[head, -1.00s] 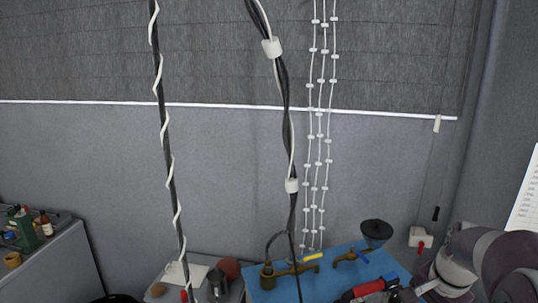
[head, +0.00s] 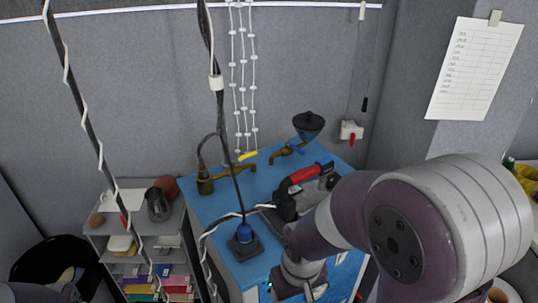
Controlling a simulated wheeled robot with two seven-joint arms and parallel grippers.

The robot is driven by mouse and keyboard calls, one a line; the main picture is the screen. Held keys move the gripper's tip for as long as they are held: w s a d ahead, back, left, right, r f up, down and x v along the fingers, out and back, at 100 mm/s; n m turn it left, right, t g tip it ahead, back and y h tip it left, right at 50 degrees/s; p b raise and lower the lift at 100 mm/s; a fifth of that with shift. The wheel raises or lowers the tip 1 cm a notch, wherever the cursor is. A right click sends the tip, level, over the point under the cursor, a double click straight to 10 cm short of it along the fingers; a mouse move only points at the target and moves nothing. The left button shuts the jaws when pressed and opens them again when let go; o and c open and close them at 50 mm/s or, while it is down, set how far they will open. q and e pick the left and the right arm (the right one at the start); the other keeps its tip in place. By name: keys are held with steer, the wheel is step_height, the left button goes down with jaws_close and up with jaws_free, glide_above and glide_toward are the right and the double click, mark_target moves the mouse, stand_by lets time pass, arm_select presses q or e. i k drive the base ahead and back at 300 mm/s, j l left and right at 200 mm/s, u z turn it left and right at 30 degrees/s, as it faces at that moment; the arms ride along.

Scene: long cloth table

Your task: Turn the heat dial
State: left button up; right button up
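I cannot make out a heat dial for certain in the head view. A small white box with a red knob (head: 351,132) is on the grey wall at the right of the blue table. A tool with a red handle (head: 303,174) and a dark body lies on the right part of the blue table, partly hidden by my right arm. My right arm comes in from the right and bends down in front of the table; its gripper does not show. Only a bit of my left arm shows at the bottom left, without its gripper.
The blue table (head: 213,207) carries brass taps (head: 238,171), a dark funnel (head: 308,125) and a blue-topped black fitting (head: 244,240). Hanging cables (head: 218,110) cross in front. A grey shelf unit (head: 150,227) stands left, beside a black bin (head: 50,262).

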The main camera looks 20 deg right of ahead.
mark_target(332, 180)
steer(key=z, duration=1.25)
steer(key=i+l+z, duration=0.15)
steer(key=i+l, duration=0.05)
steer(key=i, duration=0.05)
